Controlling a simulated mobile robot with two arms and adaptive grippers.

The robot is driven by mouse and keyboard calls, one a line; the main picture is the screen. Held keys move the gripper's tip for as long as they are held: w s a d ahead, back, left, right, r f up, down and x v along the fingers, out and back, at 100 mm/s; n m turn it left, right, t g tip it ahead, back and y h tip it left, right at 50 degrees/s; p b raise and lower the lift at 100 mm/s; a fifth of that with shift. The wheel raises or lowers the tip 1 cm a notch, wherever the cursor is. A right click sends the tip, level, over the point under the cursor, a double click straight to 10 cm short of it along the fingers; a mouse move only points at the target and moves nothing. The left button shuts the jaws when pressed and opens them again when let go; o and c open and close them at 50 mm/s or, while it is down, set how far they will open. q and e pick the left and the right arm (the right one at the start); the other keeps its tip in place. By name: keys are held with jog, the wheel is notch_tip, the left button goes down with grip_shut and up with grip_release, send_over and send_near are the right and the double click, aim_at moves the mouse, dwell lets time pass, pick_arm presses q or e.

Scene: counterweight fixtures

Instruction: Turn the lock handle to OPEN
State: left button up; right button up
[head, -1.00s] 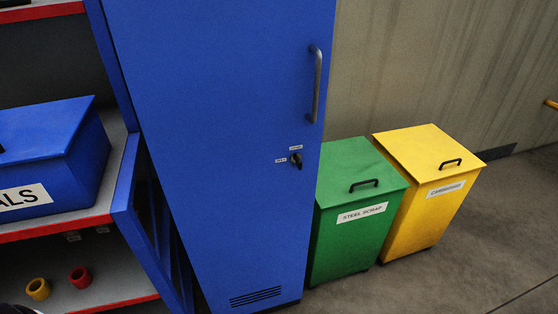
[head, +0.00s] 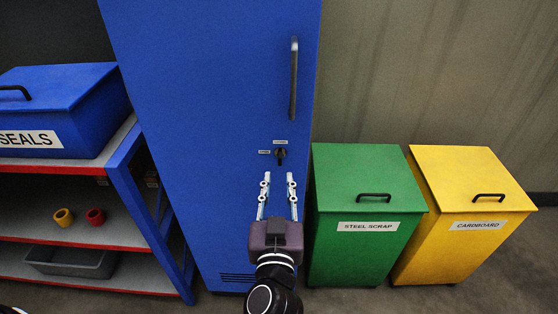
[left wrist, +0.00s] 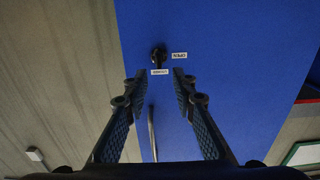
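The lock handle (head: 281,153) is a small dark knob on the blue cabinet door (head: 215,110), below the door's long pull handle (head: 293,78). One small label sits above it and another to its left. In the left wrist view, which is upside down, the lock handle (left wrist: 158,54) shows with the OPEN label (left wrist: 179,56) to its right and another label (left wrist: 160,72) below it. Its exact angle is hard to tell. My left gripper (head: 277,180) is open and empty, its fingers pointing at the door just below the lock, apart from it. My right gripper is not in view.
A green steel scrap bin (head: 352,255) and a yellow cardboard bin (head: 430,250) stand right of the cabinet. At left, a shelf (head: 100,170) holds a blue seals box (head: 60,90), a yellow ring (head: 63,217), a red ring (head: 95,216) and a grey tray (head: 70,262).

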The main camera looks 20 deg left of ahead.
aim_at(280, 161)
pick_arm(q)
jog(key=p+x, duration=0.2)
jog(key=x, duration=0.4)
jog(key=shift+w+d+r, duration=0.1)
jog(key=shift+w+r, duration=0.05)
jog(key=shift+w+a+p, duration=0.2)
jog(key=shift+w+p, duration=0.1)
jog(key=shift+w, duration=0.25)
grip_shut()
